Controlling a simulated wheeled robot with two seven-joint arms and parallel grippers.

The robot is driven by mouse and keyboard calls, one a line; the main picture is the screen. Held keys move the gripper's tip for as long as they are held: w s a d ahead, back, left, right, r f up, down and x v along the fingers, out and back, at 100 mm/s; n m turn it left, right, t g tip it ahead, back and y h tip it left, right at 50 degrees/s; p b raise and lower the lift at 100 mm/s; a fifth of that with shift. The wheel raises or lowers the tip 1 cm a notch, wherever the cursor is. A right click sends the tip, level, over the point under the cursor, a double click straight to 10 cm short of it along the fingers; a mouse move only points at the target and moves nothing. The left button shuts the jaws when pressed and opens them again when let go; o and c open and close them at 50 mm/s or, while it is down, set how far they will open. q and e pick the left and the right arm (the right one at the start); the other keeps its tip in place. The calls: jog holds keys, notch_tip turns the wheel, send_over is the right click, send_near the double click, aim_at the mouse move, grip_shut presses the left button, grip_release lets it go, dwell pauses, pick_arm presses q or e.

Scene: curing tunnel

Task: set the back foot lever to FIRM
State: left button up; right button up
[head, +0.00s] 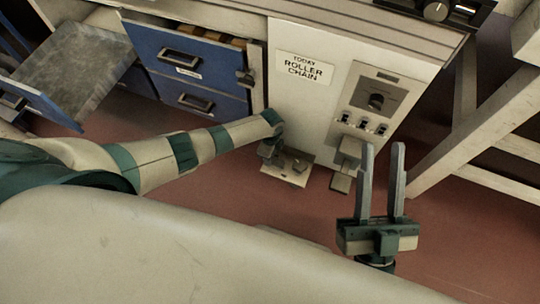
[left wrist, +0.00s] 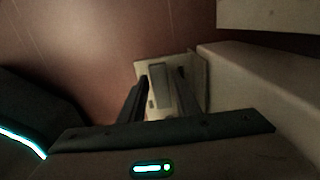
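A pale floor plate (head: 285,176) with small dark parts on it lies at the foot of the grey cabinet. The left wrist view shows a pale plate (left wrist: 143,70) with a grey lever-like piece (left wrist: 158,72) beyond my fingers. I cannot read FIRM or any lever mark. My left gripper (left wrist: 162,78) points down at this piece, its fingers apart on either side of it in the picture; contact cannot be told. In the head view my left wrist partly hides it. My right gripper (head: 383,150) is open and empty, fingers up, right of a pale block-like pedal (head: 341,182).
Blue drawers (head: 185,70) stand left. A pale wooden frame (head: 480,115) stands right. Reddish floor (head: 460,240) is free at lower right.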

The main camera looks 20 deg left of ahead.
pick_arm(q)
jog(key=shift+o, duration=0.6)
jog(key=shift+r, duration=0.4)
notch_tip(320, 180, up, 17)
jog(key=p, duration=0.6)
jog(key=shift+f, duration=0.2)
pick_arm(e)
notch_tip(320, 180, down, 20)
jog(key=d+g+h, duration=0.3)
jog(key=g+h, duration=0.1)
jog(key=g, duration=0.9)
jog(key=shift+w+f, duration=0.25)
jog(key=shift+w, duration=0.15)
